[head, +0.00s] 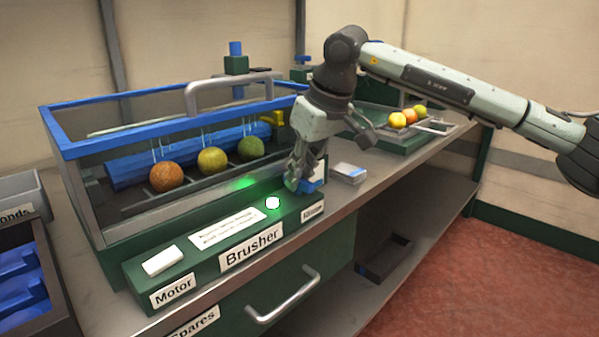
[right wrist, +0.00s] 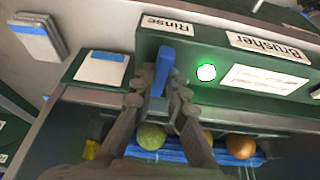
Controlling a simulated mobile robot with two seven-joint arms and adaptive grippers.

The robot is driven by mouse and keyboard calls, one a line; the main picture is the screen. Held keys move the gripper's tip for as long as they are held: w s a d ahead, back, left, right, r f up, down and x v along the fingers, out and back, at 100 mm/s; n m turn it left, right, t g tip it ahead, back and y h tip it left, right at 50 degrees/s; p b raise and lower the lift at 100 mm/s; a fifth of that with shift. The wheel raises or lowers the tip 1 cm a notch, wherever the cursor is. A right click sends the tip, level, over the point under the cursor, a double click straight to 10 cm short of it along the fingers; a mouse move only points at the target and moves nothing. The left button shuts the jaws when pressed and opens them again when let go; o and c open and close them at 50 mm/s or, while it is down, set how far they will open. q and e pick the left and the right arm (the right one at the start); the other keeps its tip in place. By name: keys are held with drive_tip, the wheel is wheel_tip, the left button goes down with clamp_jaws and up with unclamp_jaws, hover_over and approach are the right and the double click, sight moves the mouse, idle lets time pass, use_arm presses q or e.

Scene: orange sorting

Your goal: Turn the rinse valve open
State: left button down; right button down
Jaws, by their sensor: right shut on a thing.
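The rinse valve's blue handle (right wrist: 159,72) sits on the green brusher panel (right wrist: 205,42), beside the Rinse label (right wrist: 168,25). In the head view a bit of the handle (head: 313,186) shows beside my right gripper (head: 295,181), at the right end of the panel. In the right wrist view my right gripper (right wrist: 160,98) has its two fingers on either side of the handle, shut on it. The fingers hide part of the handle and its base. My left gripper is not in view.
A green light (head: 273,203) glows on the panel, left of the valve. Behind it, a blue-rimmed clear enclosure (head: 84,147) holds several fruits in a row. A white stack (head: 349,173) lies right of the valve. A tray (head: 436,128) with fruits stands farther right.

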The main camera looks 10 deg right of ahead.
drive_tip(key=shift+n, duration=0.4)
drive_tip(key=c, duration=1.8)
unclamp_jaws()
drive_tip(key=v, duration=1.2)
drive_tip(key=shift+w+d, duration=0.1)
drive_tip(key=shift+d, duration=0.05)
